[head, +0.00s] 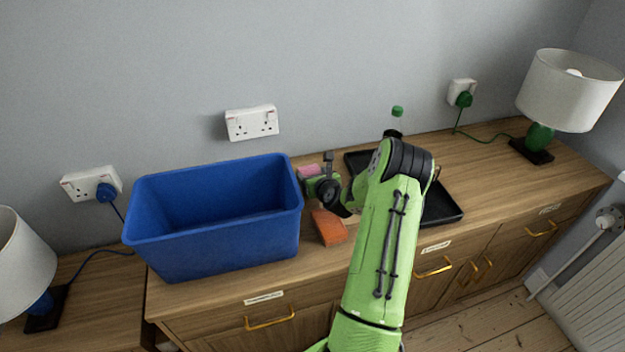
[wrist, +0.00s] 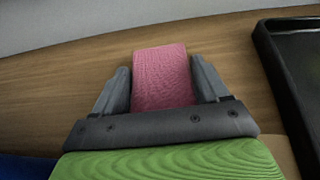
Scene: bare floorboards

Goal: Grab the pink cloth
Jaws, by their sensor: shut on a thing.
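The pink cloth (wrist: 163,78) shows in the wrist view as a ribbed pink block between the two fingers of my gripper (wrist: 163,90). The fingers are shut on it, one at each side. In the head view a small part of the pink cloth (head: 309,171) shows on the wooden sideboard, just right of the blue box. My gripper (head: 318,170) is there too, largely hidden by my own wrist and arm. I cannot tell whether the cloth touches the wood.
A blue box (head: 215,240) stands close on the left. An orange block (head: 329,228) lies in front of my gripper. A black tray (head: 445,208) is on the right, with a green-capped bottle (head: 397,112) behind my arm. A lamp (head: 568,90) stands at the far right.

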